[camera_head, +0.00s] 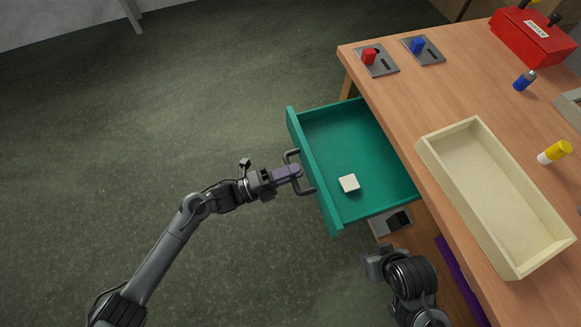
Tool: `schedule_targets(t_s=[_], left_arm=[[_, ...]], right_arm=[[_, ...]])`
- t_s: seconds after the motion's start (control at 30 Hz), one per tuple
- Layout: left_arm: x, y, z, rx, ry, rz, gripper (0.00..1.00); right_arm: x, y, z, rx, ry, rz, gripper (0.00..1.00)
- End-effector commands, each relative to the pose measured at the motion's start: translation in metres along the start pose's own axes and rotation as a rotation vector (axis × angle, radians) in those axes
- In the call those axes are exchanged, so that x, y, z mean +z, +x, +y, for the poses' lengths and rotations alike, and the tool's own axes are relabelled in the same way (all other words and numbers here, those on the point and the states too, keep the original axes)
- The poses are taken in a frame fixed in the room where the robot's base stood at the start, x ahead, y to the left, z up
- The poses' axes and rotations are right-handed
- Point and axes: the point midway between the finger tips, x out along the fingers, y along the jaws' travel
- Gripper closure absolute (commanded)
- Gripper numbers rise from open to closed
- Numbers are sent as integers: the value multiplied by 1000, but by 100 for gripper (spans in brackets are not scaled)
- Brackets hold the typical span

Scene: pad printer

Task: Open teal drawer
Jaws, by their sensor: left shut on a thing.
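The teal drawer (345,137) stands pulled out from under the table's left side, its inside in plain view. A small white block (349,183) lies on its floor. A dark bar handle (305,189) is on the drawer's outer front. My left gripper (295,172) comes in from the left and is shut on this handle. My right gripper (376,262) is below the drawer, near the table's lower edge; its fingers are too unclear to read.
The floor left of the drawer is clear.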

Motion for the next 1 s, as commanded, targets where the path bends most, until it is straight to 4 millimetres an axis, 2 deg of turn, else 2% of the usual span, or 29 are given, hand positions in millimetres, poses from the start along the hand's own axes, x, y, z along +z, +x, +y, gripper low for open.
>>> schedule_targets(t_s=[0.4,0.43,0.5,0.53,0.83,1.0], left_arm=[[0,0,-1,-3,1,6,100],[0,0,-1,-3,1,6,75],[0,0,-1,-2,0,6,65],[0,0,-1,-2,0,5,62],[0,-2,-1,0,0,4,62],[0,-14,-1,2,0,3,62]], right_arm=[[1,0,1,3,-4,-2,57],[1,0,1,3,-5,-2,57],[1,0,1,4,-6,-2,57],[1,0,1,5,-6,-2,57],[1,0,2,5,-7,-2,57],[0,-4,2,5,-6,-2,57]])
